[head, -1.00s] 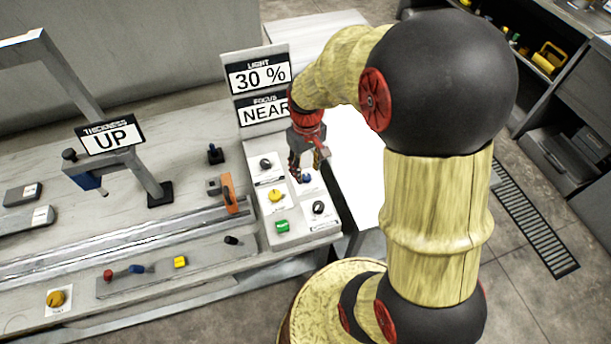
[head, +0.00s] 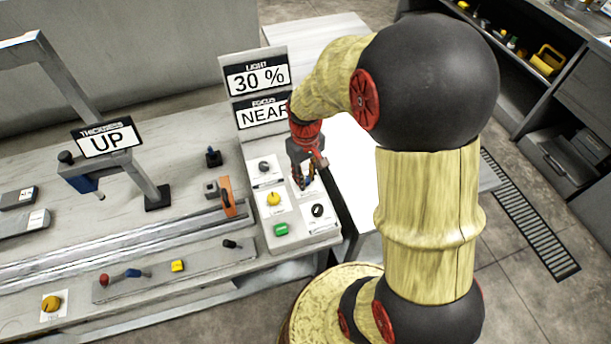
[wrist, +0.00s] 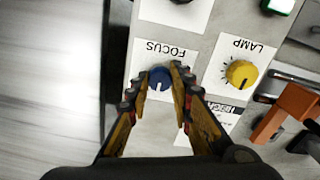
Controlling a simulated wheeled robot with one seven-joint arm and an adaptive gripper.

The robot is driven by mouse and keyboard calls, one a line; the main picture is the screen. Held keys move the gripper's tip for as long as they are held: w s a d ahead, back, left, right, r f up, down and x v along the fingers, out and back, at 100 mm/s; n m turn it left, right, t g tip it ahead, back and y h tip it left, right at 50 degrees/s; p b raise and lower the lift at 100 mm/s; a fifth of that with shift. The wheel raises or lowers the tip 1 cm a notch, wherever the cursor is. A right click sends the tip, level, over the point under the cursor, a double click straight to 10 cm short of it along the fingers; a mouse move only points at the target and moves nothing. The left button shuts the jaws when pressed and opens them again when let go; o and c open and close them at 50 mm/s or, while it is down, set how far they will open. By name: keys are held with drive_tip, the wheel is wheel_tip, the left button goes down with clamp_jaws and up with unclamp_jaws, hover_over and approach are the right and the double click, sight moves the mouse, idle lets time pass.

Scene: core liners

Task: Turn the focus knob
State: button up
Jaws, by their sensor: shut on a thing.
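The blue focus knob (wrist: 158,80) sits on a white card marked FOCUS on the control panel, with a white pointer line on its face. My gripper (wrist: 157,78) is shut on it, one finger on each side. In the head view my gripper (head: 303,184) points down at the right-hand part of the panel and mostly hides the knob. The focus display (head: 263,112) reads NEAR, partly covered by my arm.
The yellow lamp knob (wrist: 241,73) is close by on the panel. A black knob (head: 317,211), a grey knob (head: 264,166) and a green button (head: 281,230) surround it. The light display (head: 258,77) reads 30 %. An orange part (head: 228,197) stands left of the panel.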

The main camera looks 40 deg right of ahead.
clamp_jaws()
drive_tip(key=shift+r+m+p, duration=0.1)
drive_tip(key=shift+m+p, duration=0.4)
drive_tip(key=shift+p, duration=0.1)
drive_tip(key=shift+m+p, duration=0.55)
drive_tip(key=shift+m, duration=0.45)
drive_tip(key=o, duration=0.6)
unclamp_jaws()
drive_tip(key=shift+c, duration=0.2)
drive_tip(key=shift+o, duration=0.4)
wheel_tip(320, 180, up, 12)
